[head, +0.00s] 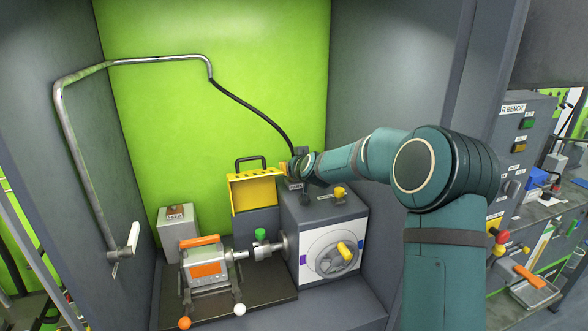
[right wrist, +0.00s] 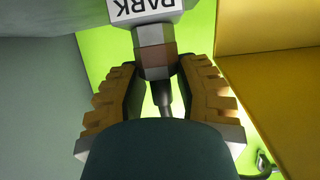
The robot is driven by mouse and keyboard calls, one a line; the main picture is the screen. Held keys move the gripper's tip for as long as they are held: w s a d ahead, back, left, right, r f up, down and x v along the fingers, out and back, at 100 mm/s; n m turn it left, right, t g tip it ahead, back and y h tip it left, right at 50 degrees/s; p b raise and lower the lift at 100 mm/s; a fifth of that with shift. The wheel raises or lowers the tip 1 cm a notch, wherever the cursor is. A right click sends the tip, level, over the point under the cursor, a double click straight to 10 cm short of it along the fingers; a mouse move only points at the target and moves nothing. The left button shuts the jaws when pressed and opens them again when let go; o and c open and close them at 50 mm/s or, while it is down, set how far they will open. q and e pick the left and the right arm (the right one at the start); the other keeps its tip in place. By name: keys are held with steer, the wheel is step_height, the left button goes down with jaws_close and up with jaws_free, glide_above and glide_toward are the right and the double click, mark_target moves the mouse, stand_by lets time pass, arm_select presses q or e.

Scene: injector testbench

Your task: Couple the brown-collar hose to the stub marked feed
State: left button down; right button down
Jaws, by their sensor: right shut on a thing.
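The hose is a black line (head: 252,108) that hangs from a bent metal pipe and runs down to my right gripper (head: 297,167). In the right wrist view, its end has a brown collar (right wrist: 155,55) between grey sections, and the black hose (right wrist: 163,100) trails below it. My right gripper (right wrist: 160,70) is shut on the hose end, with one finger on each side. The hose end meets a block marked PARK (right wrist: 146,10). A grey box (head: 178,238) at the left bears a small brownish-red label; I cannot read it surely as feed. My left gripper is not in view.
A yellow case (head: 254,194) stands beside my right gripper. The grey testbench housing (head: 325,222) with a dial and yellow knobs is below it. An orange and grey pump unit (head: 205,265) sits front left. The metal pipe (head: 75,150) runs along the left wall.

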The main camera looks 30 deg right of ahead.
step_height(320, 180, up, 10)
steer(key=p, duration=0.2)
steer(key=shift+p, duration=0.4)
steer(key=shift+f, duration=0.1)
